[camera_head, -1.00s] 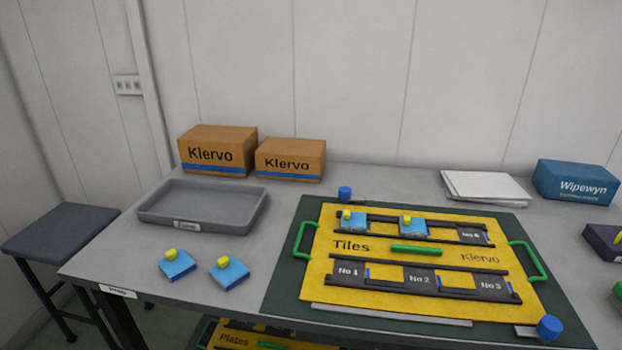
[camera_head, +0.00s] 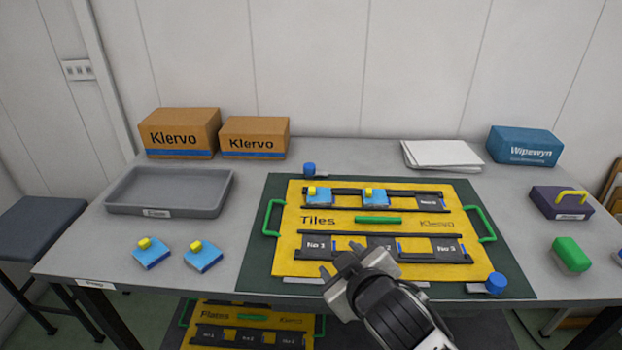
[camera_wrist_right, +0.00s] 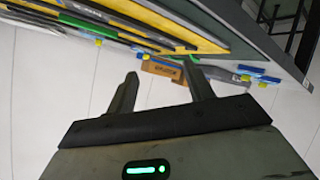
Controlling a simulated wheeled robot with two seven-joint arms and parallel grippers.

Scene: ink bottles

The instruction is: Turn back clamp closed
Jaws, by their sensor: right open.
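The back clamp (camera_head: 309,170) has a blue round knob and stands at the back left edge of the dark green mat, behind the yellow Tiles board (camera_head: 287,251). A thin grey bar reaches right from it; I cannot tell how far it is turned. A front clamp with a blue knob (camera_head: 496,283) is at the mat's front right corner. My right gripper (camera_head: 347,270) is over the board's front edge, well in front of the back clamp, and partly hides the No 2 place. In the right wrist view my right gripper (camera_wrist_right: 160,88) is open and empty. My left gripper is not in view.
Two blue tiles with yellow knobs (camera_head: 320,201) (camera_head: 374,197) sit in the board's back row. Two more (camera_head: 152,252) (camera_head: 203,256) lie on the table left of the mat (camera_head: 255,262). A grey tray (camera_head: 168,206), cartons (camera_head: 180,132) and white sheets (camera_head: 441,155) are behind.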

